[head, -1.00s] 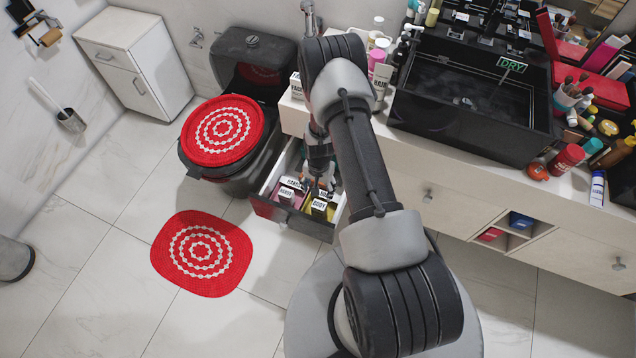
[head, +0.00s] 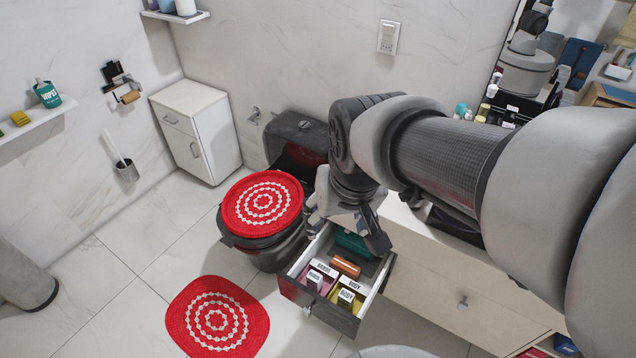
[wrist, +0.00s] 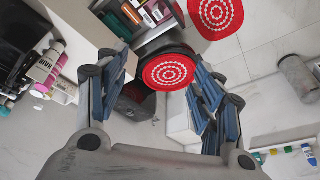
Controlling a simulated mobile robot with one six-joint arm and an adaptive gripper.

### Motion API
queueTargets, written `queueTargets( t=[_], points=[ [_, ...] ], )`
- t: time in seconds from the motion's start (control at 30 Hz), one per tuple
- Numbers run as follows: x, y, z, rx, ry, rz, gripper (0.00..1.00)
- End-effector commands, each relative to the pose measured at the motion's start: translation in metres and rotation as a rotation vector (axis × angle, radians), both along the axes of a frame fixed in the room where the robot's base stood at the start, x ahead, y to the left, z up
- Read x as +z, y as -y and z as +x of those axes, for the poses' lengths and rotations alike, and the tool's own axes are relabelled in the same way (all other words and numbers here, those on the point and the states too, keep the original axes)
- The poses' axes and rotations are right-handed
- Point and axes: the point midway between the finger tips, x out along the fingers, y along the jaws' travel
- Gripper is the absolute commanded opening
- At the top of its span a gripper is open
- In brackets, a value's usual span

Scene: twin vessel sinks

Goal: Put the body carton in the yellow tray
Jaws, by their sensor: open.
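The yellow tray (head: 334,296) is in the front right of the open drawer. A small white-faced carton labelled BODY (head: 346,297) appears to be in it, with a second BODY label (head: 352,284) just behind. I cannot tell whether that second label is on the carton or the tray. My gripper (head: 347,222) is above and behind the drawer, near the toilet, apart from the carton. In the wrist view, its blue-padded fingers (wrist: 158,72) are spread wide with nothing between them. There the drawer contents are small and partly cut off at the top.
The open drawer (head: 330,318) also holds a pink tray (head: 306,284) with HANDS labels, an orange item (head: 346,266) and a teal one (head: 353,243). The toilet with its red cover (head: 263,202) stands close on the left. The floor in front is clear apart from the red mat (head: 217,318).

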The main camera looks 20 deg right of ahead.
Motion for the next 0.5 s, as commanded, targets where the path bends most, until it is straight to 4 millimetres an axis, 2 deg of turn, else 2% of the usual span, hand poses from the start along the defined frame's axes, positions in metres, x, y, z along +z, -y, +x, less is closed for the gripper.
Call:
queueTargets(
  t=[0.03, 0.1, 0.2, 0.33, 0.5],
  points=[
    [0.011, -0.005, -0.019, 0.033, 0.026, -0.009, 0.61],
    [0.019, -0.010, -0.043, 0.077, 0.044, -0.019, 0.61],
    [0.024, -0.016, -0.071, 0.126, 0.066, -0.033, 0.61],
    [0.025, -0.019, -0.093, 0.165, 0.082, -0.044, 0.61],
    [0.025, -0.020, -0.101, 0.182, 0.087, -0.049, 0.61]
  ],
)
